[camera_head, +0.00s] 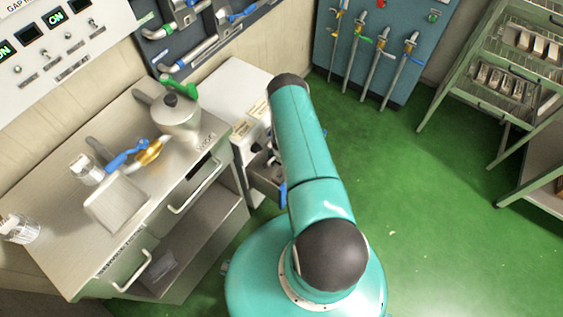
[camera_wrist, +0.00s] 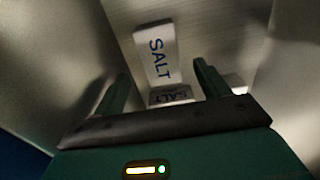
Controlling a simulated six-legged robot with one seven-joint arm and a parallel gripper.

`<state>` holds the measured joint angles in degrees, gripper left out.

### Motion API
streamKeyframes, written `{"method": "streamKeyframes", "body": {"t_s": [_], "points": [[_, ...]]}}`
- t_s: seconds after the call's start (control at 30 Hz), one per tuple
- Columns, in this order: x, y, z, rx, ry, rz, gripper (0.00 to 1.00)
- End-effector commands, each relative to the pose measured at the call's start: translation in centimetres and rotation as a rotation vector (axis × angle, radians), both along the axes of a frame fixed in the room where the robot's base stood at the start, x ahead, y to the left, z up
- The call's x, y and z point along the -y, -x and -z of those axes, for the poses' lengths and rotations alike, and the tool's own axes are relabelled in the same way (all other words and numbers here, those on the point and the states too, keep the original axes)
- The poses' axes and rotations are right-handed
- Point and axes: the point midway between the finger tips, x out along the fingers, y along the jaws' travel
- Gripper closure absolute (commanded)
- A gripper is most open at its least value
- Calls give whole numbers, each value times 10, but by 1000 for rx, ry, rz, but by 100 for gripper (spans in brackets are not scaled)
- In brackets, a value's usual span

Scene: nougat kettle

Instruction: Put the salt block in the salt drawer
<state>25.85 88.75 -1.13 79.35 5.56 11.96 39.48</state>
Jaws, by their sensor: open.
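In the wrist view, a white salt block (camera_wrist: 154,42) with blue SALT lettering lies ahead of my gripper (camera_wrist: 162,72). A second, shadowed surface marked SALT (camera_wrist: 171,96) shows just below it, between the fingers; I cannot tell whether it is another block or a label. My gripper is open, its two dark green fingers apart with nothing clamped between them. Pale walls rise on both sides, like the inside of a drawer. In the head view my arm hides the gripper. A small open drawer (camera_head: 266,184) shows beside my arm; I cannot tell whether it is the salt drawer.
A rack (camera_head: 510,75) stands at upper right. The green floor (camera_head: 430,210) at right is clear.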

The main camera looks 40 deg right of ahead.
Motion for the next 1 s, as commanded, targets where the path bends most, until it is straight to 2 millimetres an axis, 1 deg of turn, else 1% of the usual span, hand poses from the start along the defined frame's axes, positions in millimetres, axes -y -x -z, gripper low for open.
{"method": "streamKeyframes", "body": {"t_s": [0.03,0.1,0.2,0.3,0.4,0.67,0.77,0.87,1.0], "points": [[0,-1,-11,1,1,0,26],[0,-1,-23,1,1,0,26],[1,-1,-37,1,1,0,26],[0,0,-46,1,1,1,26],[0,0,-50,0,0,0,26],[0,0,-50,0,0,0,26],[2,-2,-54,2,3,2,26],[10,-7,-68,6,15,12,26],[26,-18,-101,13,38,39,26]]}}
